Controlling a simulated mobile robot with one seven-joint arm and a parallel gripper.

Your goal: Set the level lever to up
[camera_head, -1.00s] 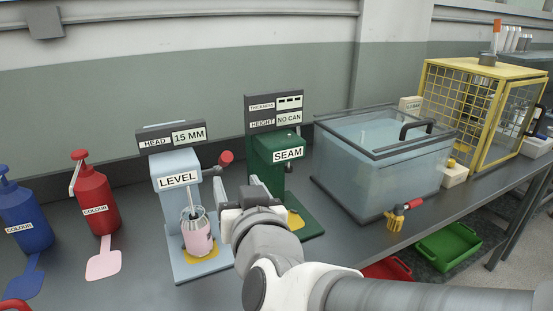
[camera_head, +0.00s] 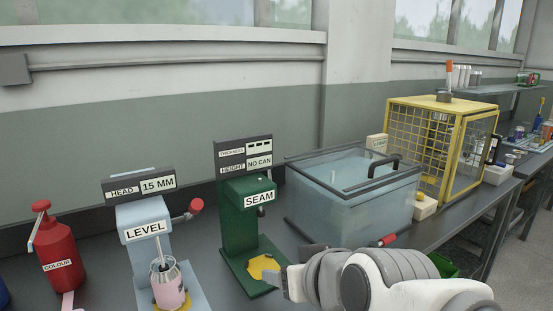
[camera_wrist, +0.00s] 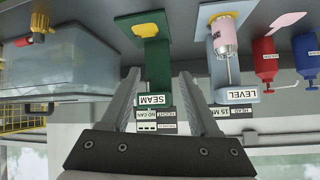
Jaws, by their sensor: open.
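The pale blue level station (camera_head: 144,214) stands at the lower left in the head view, its head display reading 15 MM. Its lever sticks out to the right and slightly up, ending in a red knob (camera_head: 196,206). A pink can (camera_head: 168,287) stands under the station's head. My gripper (camera_head: 282,283) is right of the station, low in front of the green seam station, apart from the lever. In the upside-down wrist view my gripper (camera_wrist: 160,76) is open and empty; the level station (camera_wrist: 224,68) is right of the fingers. The red knob is not clear there.
The green seam station (camera_head: 240,215) stands just right of the level station. A clear water tank (camera_head: 350,210) and a yellow cage (camera_head: 425,140) stand further right. A red colour bottle (camera_head: 58,250) is at the left. Some bare bench lies between the stations.

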